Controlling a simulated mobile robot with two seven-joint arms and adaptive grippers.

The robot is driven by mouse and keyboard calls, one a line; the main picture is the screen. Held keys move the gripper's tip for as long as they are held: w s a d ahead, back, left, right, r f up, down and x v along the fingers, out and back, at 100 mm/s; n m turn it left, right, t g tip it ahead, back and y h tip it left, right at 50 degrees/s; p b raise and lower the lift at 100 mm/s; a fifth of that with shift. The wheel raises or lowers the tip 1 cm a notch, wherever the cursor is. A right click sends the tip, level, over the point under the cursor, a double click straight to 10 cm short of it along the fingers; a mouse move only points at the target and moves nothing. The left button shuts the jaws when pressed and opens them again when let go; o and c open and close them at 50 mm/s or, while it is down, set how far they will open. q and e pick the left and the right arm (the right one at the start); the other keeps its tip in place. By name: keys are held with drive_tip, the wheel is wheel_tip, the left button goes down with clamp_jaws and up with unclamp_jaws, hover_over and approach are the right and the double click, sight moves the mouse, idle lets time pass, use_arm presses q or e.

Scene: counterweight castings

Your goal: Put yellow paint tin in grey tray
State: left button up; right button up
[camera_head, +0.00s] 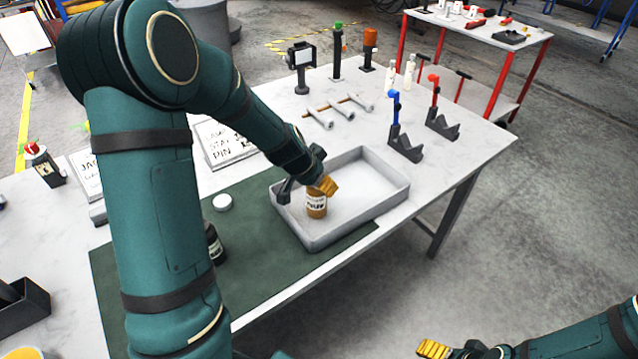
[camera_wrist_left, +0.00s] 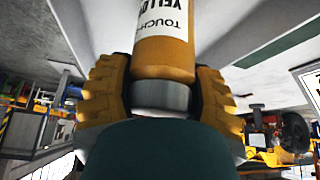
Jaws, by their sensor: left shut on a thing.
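The yellow paint tin (camera_head: 316,203) has an orange-yellow body with a white label, and is upright inside the outline of the grey tray (camera_head: 372,212). In the left wrist view the tin (camera_wrist_left: 164,55) fills the upper middle, its label reading "TOUCH" and "YELLO". My left gripper (camera_head: 322,185) is shut on the tin near its top; its yellow fingers (camera_wrist_left: 165,95) lie on both sides of the tin's grey cap. I cannot tell whether the tin's base touches the tray floor. My right gripper (camera_head: 450,349) is at the bottom edge, away from the table, its fingers only partly visible.
A dark bottle (camera_head: 214,244) and a white lid (camera_head: 222,202) sit on the green mat (camera_head: 262,262) left of the tray. Blue and red clamp stands (camera_head: 404,140) stand behind the tray at right. Metal rods (camera_head: 336,108) lie behind it. The tray's right part is empty.

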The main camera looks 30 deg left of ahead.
use_arm(q)
drive_tip(key=shift+f, duration=0.1)
drive_tip(key=o, duration=1.3)
drive_tip(key=shift+r, duration=0.3)
drive_tip(key=p+v, duration=0.4)
drive_tip(key=v, duration=0.8)
